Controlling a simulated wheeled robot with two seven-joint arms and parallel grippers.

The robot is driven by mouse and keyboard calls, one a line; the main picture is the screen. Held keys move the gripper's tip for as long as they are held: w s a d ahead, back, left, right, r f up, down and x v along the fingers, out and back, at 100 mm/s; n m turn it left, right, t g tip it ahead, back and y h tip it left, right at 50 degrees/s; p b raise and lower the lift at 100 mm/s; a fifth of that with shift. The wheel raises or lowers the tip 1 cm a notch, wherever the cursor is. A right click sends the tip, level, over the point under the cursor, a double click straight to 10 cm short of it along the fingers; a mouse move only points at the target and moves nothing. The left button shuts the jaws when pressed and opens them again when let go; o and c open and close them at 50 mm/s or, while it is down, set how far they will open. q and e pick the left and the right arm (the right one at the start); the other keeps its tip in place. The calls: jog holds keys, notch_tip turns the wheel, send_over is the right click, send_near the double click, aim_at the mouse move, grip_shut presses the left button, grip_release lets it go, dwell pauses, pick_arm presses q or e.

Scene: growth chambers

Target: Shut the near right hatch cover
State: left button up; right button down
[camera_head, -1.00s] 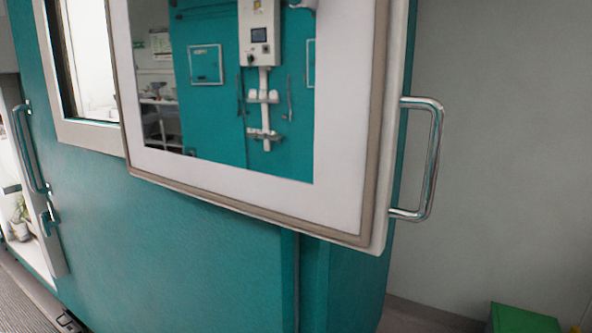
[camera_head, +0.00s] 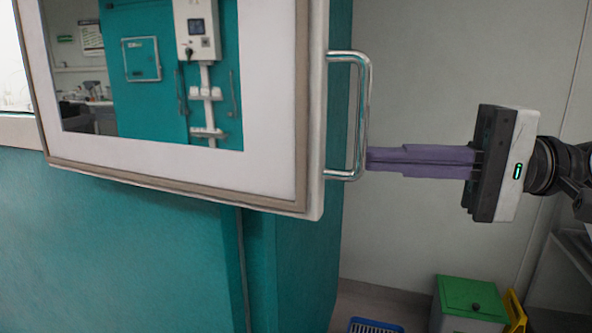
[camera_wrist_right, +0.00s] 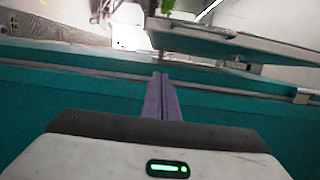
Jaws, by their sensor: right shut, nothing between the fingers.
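The hatch cover (camera_head: 272,160) is a pale-framed panel with a mirror-like pane, standing out from the teal chamber front (camera_head: 130,230) in the head view. A metal bar handle (camera_head: 365,90) is on its right edge. My right gripper (camera_head: 370,159) comes in from the right with its purple fingers shut and empty. The fingertips are at the handle's lower part in the picture; I cannot tell whether they touch it. In the right wrist view the shut fingers (camera_wrist_right: 162,82) point toward a teal surface and a panel edge. My left gripper is not in view.
A green-lidded bin (camera_head: 470,298) stands on the floor at lower right, with a yellow object (camera_head: 514,312) beside it and a blue crate (camera_head: 374,326) to its left. A pale wall (camera_head: 430,80) is behind the handle. A shelf edge shows at far right.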

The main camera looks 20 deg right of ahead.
aim_at(294, 166)
jog(key=shift+w+a+p, duration=0.15)
jog(key=shift+a+p, duration=0.4)
jog(key=shift+a, duration=2.3)
jog(key=shift+w+a+p, duration=0.15)
jog(key=shift+a+p, duration=0.4)
jog(key=shift+a, duration=2.3)
jog(key=shift+a, duration=0.1)
